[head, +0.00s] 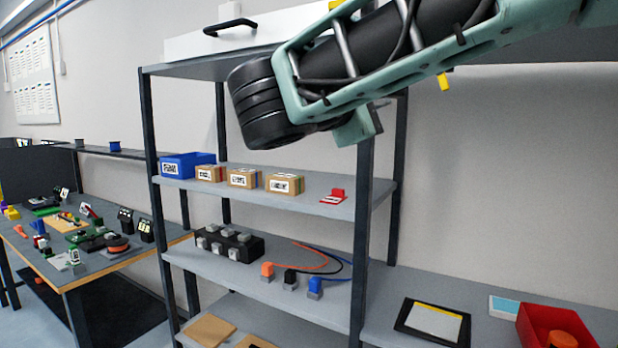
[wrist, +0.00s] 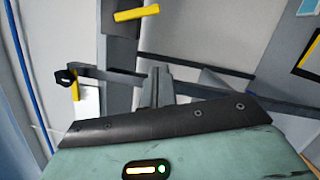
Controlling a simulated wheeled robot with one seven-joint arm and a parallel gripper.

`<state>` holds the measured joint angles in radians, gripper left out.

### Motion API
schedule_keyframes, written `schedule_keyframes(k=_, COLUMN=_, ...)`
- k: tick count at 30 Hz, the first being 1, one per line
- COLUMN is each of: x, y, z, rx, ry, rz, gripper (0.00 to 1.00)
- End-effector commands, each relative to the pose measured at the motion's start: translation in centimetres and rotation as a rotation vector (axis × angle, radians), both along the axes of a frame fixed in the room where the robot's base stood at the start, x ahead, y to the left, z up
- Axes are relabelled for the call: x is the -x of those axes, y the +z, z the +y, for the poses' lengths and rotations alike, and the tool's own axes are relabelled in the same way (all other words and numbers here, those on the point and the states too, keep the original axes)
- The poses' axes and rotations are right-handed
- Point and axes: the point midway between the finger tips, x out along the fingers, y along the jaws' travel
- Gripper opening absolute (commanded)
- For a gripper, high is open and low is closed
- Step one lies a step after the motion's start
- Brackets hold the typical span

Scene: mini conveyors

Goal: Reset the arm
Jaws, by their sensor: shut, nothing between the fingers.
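My arm reaches across the top right of the head view in front of a grey shelf unit (head: 270,199), its green frame and black joint high above the shelf boards. My gripper (wrist: 158,80) shows in the wrist view, above its black bar and green housing. Its fingers are together in the middle of the picture, with nothing held. I cannot make out the fingertips in the head view.
The shelf carries a blue bin (head: 185,165), small cardboard boxes (head: 243,179), a red item (head: 335,196) and cables (head: 318,250). A cluttered workbench (head: 98,278) stands left. A red bin (head: 556,326) and black-framed panel (head: 432,321) lie lower right.

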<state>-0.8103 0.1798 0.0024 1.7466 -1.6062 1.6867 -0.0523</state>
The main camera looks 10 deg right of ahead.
Motion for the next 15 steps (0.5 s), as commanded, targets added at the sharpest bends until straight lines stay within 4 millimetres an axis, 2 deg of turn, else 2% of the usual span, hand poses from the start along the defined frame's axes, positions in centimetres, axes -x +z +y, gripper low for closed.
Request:
schedule_keyframes(k=2, x=0.1, y=-2.0, z=-0.5, rx=-0.038, ry=0.009, rz=0.068, gripper=0.00)
schedule_keyframes(k=4, x=0.5, y=-5.4, z=-1.2, rx=-0.103, ry=0.022, rz=0.171, gripper=0.00)
schedule_keyframes(k=7, x=2.4, y=-11.7, z=-2.0, rx=-0.247, ry=0.038, rz=0.361, gripper=0.00)
schedule_keyframes(k=9, x=4.6, y=-16.3, z=-2.2, rx=-0.371, ry=0.040, rz=0.491, gripper=0.00)
schedule_keyframes(k=11, x=7.0, y=-19.9, z=-2.2, rx=-0.487, ry=0.033, rz=0.589, gripper=0.00)
schedule_keyframes(k=12, x=8.7, y=-22.1, z=-2.1, rx=-0.565, ry=0.024, rz=0.647, gripper=0.00)
schedule_keyframes(k=15, x=13.3, y=-26.9, z=-1.5, rx=-0.772, ry=-0.019, rz=0.764, gripper=0.00)
